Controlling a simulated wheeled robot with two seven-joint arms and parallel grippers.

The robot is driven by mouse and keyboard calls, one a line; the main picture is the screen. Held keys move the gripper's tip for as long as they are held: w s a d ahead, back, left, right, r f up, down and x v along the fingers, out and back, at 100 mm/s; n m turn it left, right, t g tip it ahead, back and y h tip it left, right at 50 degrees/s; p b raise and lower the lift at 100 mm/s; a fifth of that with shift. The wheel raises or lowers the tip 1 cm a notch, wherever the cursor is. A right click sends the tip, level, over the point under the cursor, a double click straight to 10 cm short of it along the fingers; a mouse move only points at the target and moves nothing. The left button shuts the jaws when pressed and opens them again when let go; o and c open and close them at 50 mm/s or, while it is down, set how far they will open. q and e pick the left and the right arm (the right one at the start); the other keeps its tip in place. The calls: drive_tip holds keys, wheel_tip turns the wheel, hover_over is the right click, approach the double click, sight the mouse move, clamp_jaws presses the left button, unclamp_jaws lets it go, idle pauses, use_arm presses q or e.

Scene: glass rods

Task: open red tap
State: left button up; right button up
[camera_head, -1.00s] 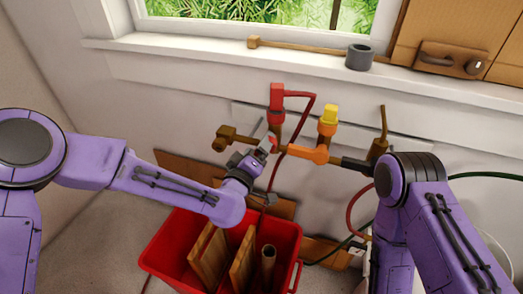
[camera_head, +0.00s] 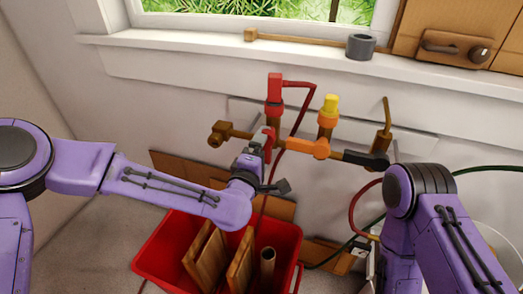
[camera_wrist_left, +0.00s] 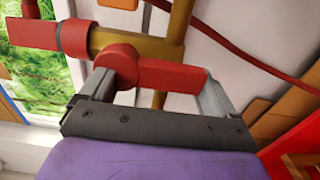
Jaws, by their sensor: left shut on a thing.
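The red tap (camera_head: 274,90) stands on the brown pipe below the window, with a red hose running from its top. Its red handle (camera_wrist_left: 170,75) lies between the two grey fingers of my left gripper (camera_wrist_left: 155,92) in the left wrist view. In the head view this gripper (camera_head: 263,152) is at the pipe just below the tap, shut on the handle, and hides most of it. My right arm comes in at the right, but its gripper is not in view.
An orange tap handle (camera_head: 308,147) with a yellow top (camera_head: 329,105) is just right of the red tap. A black handle (camera_head: 366,158) is further right. A red crate (camera_head: 165,250) with wooden pieces stands below my left gripper. A grey cup (camera_head: 361,47) is on the sill.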

use_arm(q)
drive_tip(key=shift+f, duration=0.1)
idle(0.3)
drive_tip(key=o, duration=1.2)
drive_tip(key=b+v, duration=0.1)
drive_tip(key=v, duration=0.9)
drive_tip(key=shift+s+a+b, duration=0.1)
drive_tip(key=shift+s+b, duration=0.2)
drive_tip(key=shift+b, duration=0.05)
